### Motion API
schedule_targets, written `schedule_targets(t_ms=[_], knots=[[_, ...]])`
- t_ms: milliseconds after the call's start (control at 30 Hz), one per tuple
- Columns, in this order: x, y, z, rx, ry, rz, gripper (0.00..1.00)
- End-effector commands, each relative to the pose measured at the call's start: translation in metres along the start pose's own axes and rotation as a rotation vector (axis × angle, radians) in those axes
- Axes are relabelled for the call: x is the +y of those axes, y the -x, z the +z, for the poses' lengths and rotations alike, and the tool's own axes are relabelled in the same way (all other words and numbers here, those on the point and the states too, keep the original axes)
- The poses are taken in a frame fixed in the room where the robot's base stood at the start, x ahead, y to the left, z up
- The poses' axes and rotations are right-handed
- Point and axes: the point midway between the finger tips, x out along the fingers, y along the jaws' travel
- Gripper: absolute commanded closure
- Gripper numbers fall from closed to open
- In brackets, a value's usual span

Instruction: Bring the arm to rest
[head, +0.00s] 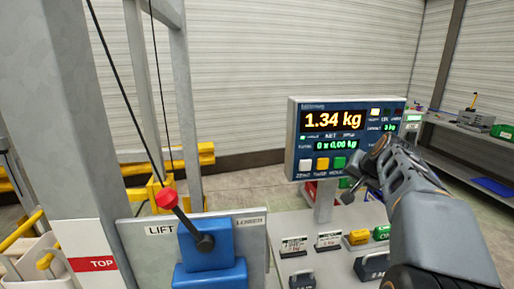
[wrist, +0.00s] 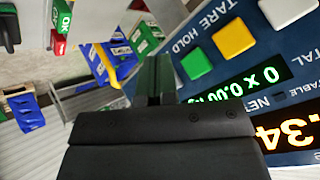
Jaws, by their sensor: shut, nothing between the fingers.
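My arm (head: 440,235) reaches in from the lower right in the head view. My gripper (head: 364,170) is at its far end, in front of the lower right part of the scale's display panel (head: 299,150). In the wrist view my gripper (wrist: 154,78) is shut and empty, its fingers together. The display's green, yellow and white buttons fill the upper right of the wrist view. I cannot tell whether the fingertips touch the panel.
The display reads 1.34 kg. A blue lever box (head: 207,245) with a red-knobbed lever stands between LIFT and LOWER labels. A grey post (head: 75,120) rises at left. Weights and small signs sit on the table (head: 330,268) below the panel. A shelf (head: 470,140) stands far right.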

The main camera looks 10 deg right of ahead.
Motion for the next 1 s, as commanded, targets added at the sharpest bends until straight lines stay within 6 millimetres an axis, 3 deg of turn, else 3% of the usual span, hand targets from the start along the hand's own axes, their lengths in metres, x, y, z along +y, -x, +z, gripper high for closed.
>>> schedule_targets(t_ms=[67, 167, 233, 400, 500, 600, 733, 1000], knots=[[0.005, -0.003, 0.005, -0.017, 0.007, 0.018, 1.00], [0.026, -0.017, 0.037, -0.096, 0.025, 0.079, 1.00], [0.031, -0.023, 0.078, -0.176, 0.080, 0.120, 1.00], [0.022, -0.021, 0.191, -0.358, 0.314, 0.165, 1.00], [0.020, -0.012, 0.249, -0.433, 0.468, 0.166, 1.00], [0.019, -0.003, 0.295, -0.477, 0.611, 0.149, 1.00], [0.011, 0.007, 0.324, -0.485, 0.722, 0.104, 1.00], [-0.003, 0.014, 0.330, -0.472, 0.779, 0.057, 1.00]])
